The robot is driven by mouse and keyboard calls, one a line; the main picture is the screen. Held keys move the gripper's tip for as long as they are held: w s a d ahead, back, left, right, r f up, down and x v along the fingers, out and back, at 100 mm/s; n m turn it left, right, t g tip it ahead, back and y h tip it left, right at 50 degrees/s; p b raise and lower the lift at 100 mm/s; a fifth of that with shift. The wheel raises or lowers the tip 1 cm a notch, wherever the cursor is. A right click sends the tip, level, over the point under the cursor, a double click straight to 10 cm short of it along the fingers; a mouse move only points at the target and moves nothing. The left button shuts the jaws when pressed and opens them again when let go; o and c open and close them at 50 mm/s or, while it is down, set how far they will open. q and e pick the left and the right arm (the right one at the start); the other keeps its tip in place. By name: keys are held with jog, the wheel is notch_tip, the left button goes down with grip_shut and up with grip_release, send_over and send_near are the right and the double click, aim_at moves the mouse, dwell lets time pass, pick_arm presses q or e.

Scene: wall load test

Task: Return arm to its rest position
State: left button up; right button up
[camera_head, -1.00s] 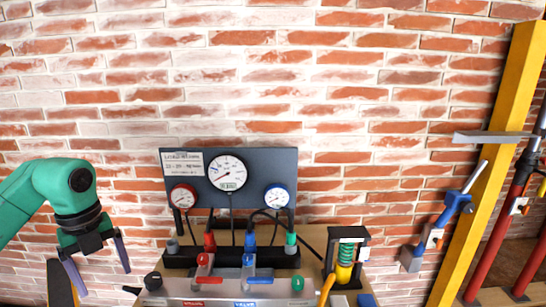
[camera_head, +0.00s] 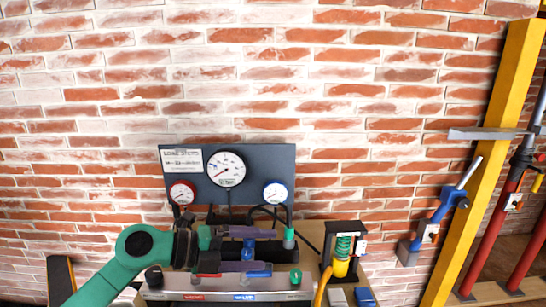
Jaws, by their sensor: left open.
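My left arm is green and comes in from the lower left. My left gripper (camera_head: 262,250) points to the right with its two purple-grey fingers apart, one above the other. It is in front of the valve manifold (camera_head: 216,296) and below the gauge panel. The fingers cover much of the red and blue valve handles; parts of the blue handle (camera_head: 258,272) show around the lower finger. I cannot tell whether the fingers touch anything. My right gripper is not in view.
A dark gauge panel (camera_head: 280,156) with three dials stands behind the manifold. A yellow-and-green spring device (camera_head: 342,256) with a yellow hose is to the right. A blue tool (camera_head: 436,220) and a yellow post (camera_head: 494,160) stand further right. A brick wall closes the back.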

pick_arm(q)
notch_tip(320, 180, up, 8)
jog(key=w+a+n+t+h, duration=0.1)
jog(key=w+n+t+h, duration=0.15)
jog(key=n+t, duration=0.65)
jog(key=w+a+f+n+t+y, duration=0.2)
jog(key=a+n+t+y, duration=0.35)
jog(key=n+y, duration=0.2)
jog(key=s+a+f+n+g+y, duration=0.25)
jog(key=a+f+n+y, duration=0.3)
jog(key=f, duration=0.35)
jog(key=s+a+f+n+g+y, duration=0.1)
jog(key=a+f+n+g+y, duration=0.25)
jog(key=a+f+n, duration=0.45)
jog(key=s+f+g, duration=1)
jog(key=s+f, duration=0.7)
jog(key=s, duration=0.3)
notch_tip(320, 180, down, 22)
jog(key=s+g, duration=0.1)
jog(key=s+a+f+g, duration=0.1)
jog(key=s+a+f, duration=0.1)
jog(key=s+f, duration=1.3)
jog(key=s, duration=0.2)
jog(key=shift+s+a+f, duration=0.3)
jog(key=shift+s, duration=0.05)
